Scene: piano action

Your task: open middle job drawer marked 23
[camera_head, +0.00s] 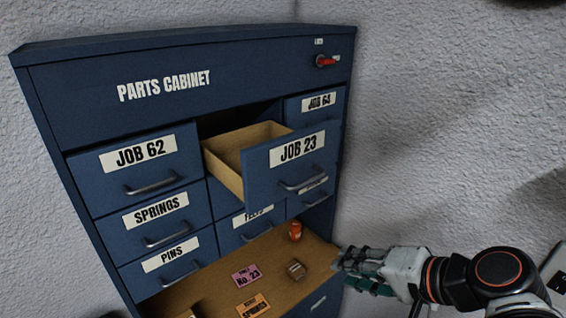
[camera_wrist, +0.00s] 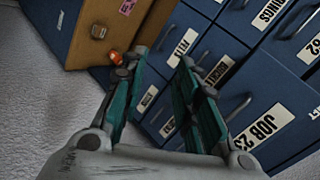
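The blue middle drawer marked JOB 23 (camera_head: 298,149) stands well out of the cabinet in the head view. Its bare wooden inside shows behind the front, and its curved handle (camera_head: 302,184) is clear. The label and part of the front also show at the lower right of the wrist view (camera_wrist: 264,128). My gripper (camera_head: 347,270) is below and to the right of this drawer, apart from its handle. In the wrist view its teal fingers (camera_wrist: 160,63) are spread with nothing between them.
A wooden surface below (camera_head: 215,265) holds an orange container (camera_head: 295,231), a small brown block (camera_head: 296,269) and tags. A white wall stands at right.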

